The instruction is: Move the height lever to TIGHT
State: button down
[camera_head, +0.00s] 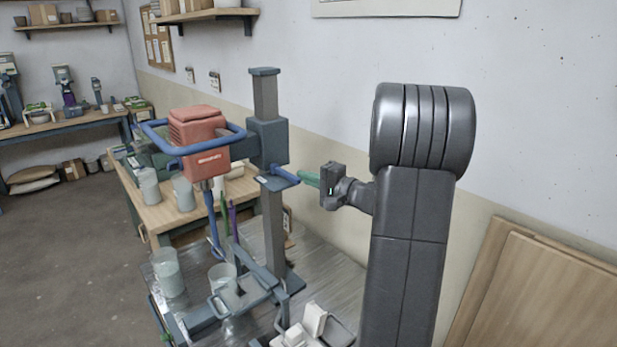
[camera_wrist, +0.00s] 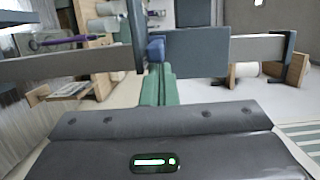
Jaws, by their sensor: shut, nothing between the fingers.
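The height lever (camera_head: 285,174) is a short blue handle at the lower side of the grey sliding block (camera_head: 268,141) on the mixer's upright column. Its blue end also shows in the wrist view (camera_wrist: 156,49), beside the dark block (camera_wrist: 188,52). My gripper (camera_head: 303,177) has green fingers, shut and empty, just right of the lever's end. In the wrist view the green fingertips (camera_wrist: 156,68) point straight at the blue end. I cannot tell whether they touch it. No TIGHT marking is readable.
The red mixer motor (camera_head: 198,140) with a blue ring handle (camera_head: 153,135) hangs left of the column. Clear buckets (camera_head: 168,273) stand below it. A wooden workbench (camera_head: 160,210) is behind. Wooden boards (camera_head: 530,285) lean on the wall at right.

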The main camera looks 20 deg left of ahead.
aim_at(278, 186)
jog(key=shift+s+a+m+t+b, duration=0.1)
jog(key=shift+s+m+t+b, duration=0.4)
jog(key=shift+b, duration=0.4)
jog(key=shift+f+t+h+b, duration=0.1)
jog(key=shift+t+h+b, duration=0.3)
jog(key=shift+b, duration=0.1)
jog(key=s+m+t+b, duration=0.1)
jog(key=b, duration=0.1)
jog(key=a+t+h+b, duration=0.1)
jog(key=b, duration=0.1)
jog(key=shift+s+f+m, duration=0.25)
jog(key=shift+s+m, duration=0.1)
jog(key=shift+m, duration=0.05)
jog(key=s+m+t+h+b, duration=0.1)
jog(key=b, duration=0.1)
jog(key=a+m+t+h+b, duration=0.1)
jog(key=t+b, duration=0.1)
jog(key=shift+s, duration=0.4)
jog(key=s+a+b, duration=0.1)
jog(key=b, duration=0.1)
jog(key=s+a+b, duration=0.1)
jog(key=b, duration=0.1)
jog(key=shift+a+r, duration=0.25)
jog(key=shift+a, duration=0.05)
jog(key=shift+a+r+b, duration=0.1)
jog(key=shift+b, duration=0.2)
